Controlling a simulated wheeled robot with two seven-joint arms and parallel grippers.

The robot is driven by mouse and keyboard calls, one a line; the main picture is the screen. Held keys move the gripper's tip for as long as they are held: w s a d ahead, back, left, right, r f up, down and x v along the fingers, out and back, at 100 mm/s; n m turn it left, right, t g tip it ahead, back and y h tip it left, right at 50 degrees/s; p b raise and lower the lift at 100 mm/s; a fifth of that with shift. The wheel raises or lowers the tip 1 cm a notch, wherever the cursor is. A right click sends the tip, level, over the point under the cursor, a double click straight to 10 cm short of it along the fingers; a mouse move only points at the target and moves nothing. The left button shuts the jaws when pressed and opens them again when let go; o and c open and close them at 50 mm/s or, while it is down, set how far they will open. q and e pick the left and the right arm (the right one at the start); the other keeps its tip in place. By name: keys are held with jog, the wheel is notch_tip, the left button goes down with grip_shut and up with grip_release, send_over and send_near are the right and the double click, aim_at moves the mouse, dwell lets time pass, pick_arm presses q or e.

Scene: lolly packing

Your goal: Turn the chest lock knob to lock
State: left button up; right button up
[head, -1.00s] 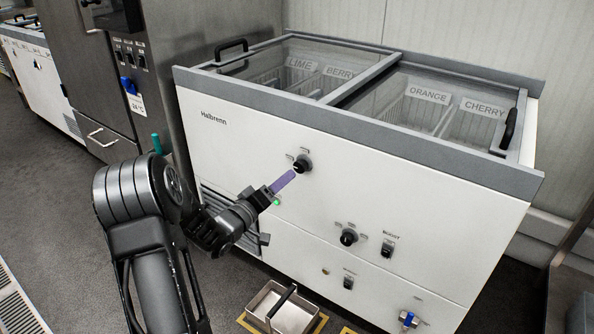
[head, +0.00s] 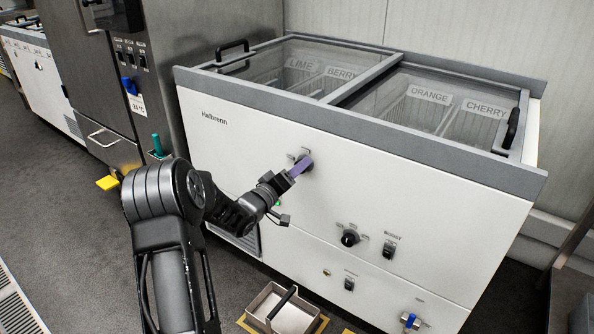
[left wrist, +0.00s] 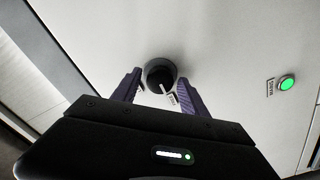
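The chest freezer (head: 235,150) has a black round lock knob (left wrist: 155,72) on its white front, near the upper left. In the left wrist view the knob has a pale pointer mark and small labels beside it. My left gripper (left wrist: 156,78) is open, its two purple fingers on either side of the knob with visible gaps. In the head view the left gripper (head: 301,164) is at the knob and covers part of it. I cannot tell how deep the fingers reach around it. My right gripper is not in view.
A green lamp (left wrist: 287,83) sits beside the knob. Lower on the front are a second knob (head: 349,238), a boost switch (head: 389,251) and a blue-handled tap (head: 409,320). A metal tray (head: 293,315) stands on the floor. Glass lids cover the freezer top.

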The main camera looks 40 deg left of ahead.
pick_arm(q)
grip_shut()
dwell(0.3)
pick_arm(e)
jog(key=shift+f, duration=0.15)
pick_arm(q)
jog(key=shift+f+m+b, duration=0.15)
jog(key=shift+m+b, duration=6.95)
jog(key=shift+m, duration=1.9)
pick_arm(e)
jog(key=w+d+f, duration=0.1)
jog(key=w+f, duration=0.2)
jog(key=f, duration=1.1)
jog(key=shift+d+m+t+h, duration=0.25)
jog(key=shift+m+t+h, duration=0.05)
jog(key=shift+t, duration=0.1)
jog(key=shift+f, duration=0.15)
pick_arm(q)
jog(key=shift+o, duration=0.9)
grip_release()
